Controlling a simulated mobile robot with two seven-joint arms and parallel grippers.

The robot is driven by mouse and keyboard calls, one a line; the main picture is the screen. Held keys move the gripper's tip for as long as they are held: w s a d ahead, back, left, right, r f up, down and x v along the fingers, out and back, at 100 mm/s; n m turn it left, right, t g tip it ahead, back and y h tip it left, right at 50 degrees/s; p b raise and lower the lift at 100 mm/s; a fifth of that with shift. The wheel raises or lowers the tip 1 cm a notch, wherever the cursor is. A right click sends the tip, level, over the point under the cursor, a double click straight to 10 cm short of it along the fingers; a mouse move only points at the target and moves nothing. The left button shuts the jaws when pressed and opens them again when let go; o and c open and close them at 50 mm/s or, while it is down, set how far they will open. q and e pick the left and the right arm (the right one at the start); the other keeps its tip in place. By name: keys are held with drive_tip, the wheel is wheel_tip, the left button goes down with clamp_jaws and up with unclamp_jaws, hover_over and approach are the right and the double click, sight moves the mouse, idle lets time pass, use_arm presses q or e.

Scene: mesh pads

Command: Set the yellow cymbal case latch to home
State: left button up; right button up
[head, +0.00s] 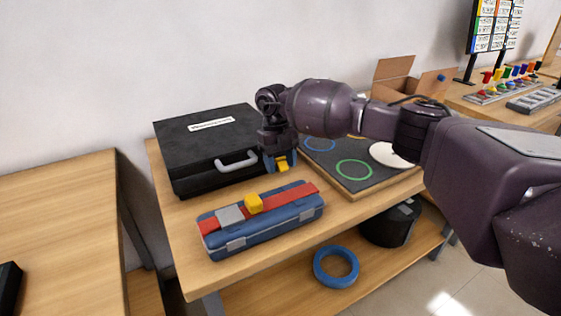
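A blue case (290,215) with a red strip (293,196) along its top lies near the table's front edge. A yellow block (254,203), which looks like a latch, sits on the strip beside a grey block (231,215). A black case (190,143) with a grey handle (236,161) and a white label lies behind it. My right gripper (281,164) points down beside the black case's front right corner, behind and above the blue case, apart from the yellow block. Blue and yellow parts show at its tip; I cannot tell whether they are fingers or something held. My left gripper is out of view.
A dark board with coloured rings (353,170) and a white disc (388,155) lies right of the gripper, under my arm. A cardboard box (394,79) stands behind. A blue ring (336,267) and a black round case (390,226) are on the lower shelf. The left table is mostly bare.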

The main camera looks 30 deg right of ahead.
drive_tip(key=v, duration=0.9)
drive_tip(key=shift+r+p, duration=0.15)
drive_tip(key=shift+p, duration=0.2)
drive_tip(key=shift+v, duration=0.8)
